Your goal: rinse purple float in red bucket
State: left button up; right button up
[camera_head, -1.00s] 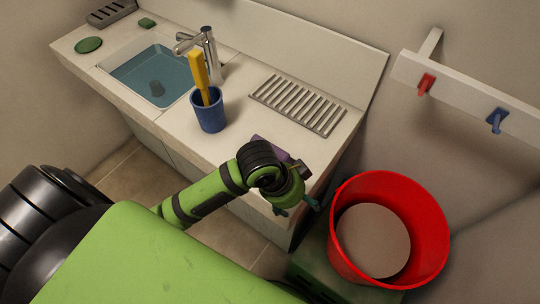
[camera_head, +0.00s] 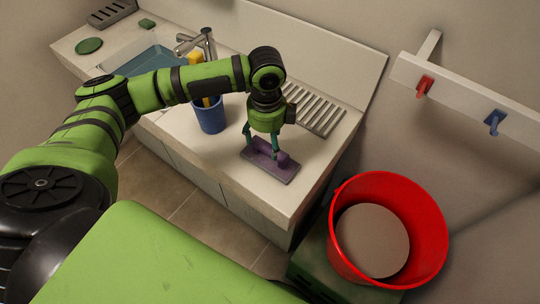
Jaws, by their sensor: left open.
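The purple float (camera_head: 270,161) lies on the white counter near its front edge, in front of the drain rack. My left gripper (camera_head: 262,146) comes down from above the float with its fingers spread, one on each side of the float's handle. The fingertips are close to the float; I cannot tell whether they touch it. The red bucket (camera_head: 432,237) stands at the lower right, past the counter's end, with a grey surface inside it. My right gripper is out of view.
A blue cup (camera_head: 211,117) with a yellow-handled tool stands left of the gripper, partly behind my arm. The sink (camera_head: 140,62) and tap (camera_head: 207,44) lie further left. A wall rail (camera_head: 470,95) with red and blue hooks is above the bucket.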

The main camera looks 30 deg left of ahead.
aim_at(268, 149)
pick_arm(q)
jog(key=f, duration=0.2)
jog(key=f+p, duration=0.1)
jog(key=f, duration=0.1)
jog(key=shift+w+f, duration=0.2)
jog(key=shift+f, duration=0.35)
grip_shut()
